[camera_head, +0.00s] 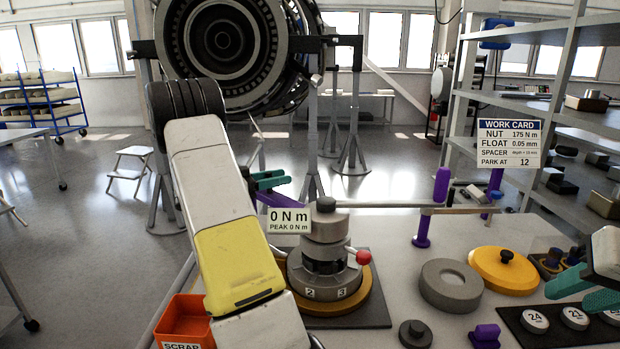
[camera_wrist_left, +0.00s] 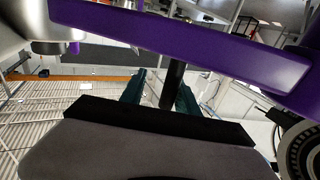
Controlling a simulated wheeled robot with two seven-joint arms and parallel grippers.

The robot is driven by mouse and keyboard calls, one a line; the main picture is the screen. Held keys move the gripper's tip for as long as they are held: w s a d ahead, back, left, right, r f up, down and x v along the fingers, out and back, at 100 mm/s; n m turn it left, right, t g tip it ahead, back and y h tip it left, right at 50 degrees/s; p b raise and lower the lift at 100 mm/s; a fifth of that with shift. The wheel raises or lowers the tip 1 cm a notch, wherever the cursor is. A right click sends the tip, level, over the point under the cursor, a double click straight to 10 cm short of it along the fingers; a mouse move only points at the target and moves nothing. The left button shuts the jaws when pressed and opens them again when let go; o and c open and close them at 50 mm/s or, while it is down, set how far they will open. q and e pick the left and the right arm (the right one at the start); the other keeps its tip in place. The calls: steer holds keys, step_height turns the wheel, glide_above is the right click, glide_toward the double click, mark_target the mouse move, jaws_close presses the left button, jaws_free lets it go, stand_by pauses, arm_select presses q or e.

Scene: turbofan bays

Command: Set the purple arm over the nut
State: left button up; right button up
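The purple arm (camera_head: 274,198) is partly hidden behind my left arm and the torque readout in the head view; in the left wrist view the purple arm (camera_wrist_left: 190,40) crosses the top as a broad bar. My left gripper (camera_head: 269,180) is at it, its teal fingers (camera_wrist_left: 160,95) apart on either side of a dark post (camera_wrist_left: 173,83). A light gap shows between the post and one finger. The nut is not clearly distinguishable on the grey stacked fixture (camera_head: 326,256), just right of the purple arm. My right gripper (camera_head: 588,290) is open and empty at the right edge.
The readout (camera_head: 289,220) says 0 N m. An orange scrap bin (camera_head: 184,318) stands left of the fixture.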

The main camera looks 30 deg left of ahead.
arm_select(q)
steer(key=v, duration=0.7)
steer(key=shift+s, duration=0.25)
steer(key=shift+s+a, duration=0.1)
steer(key=shift+a, duration=0.05)
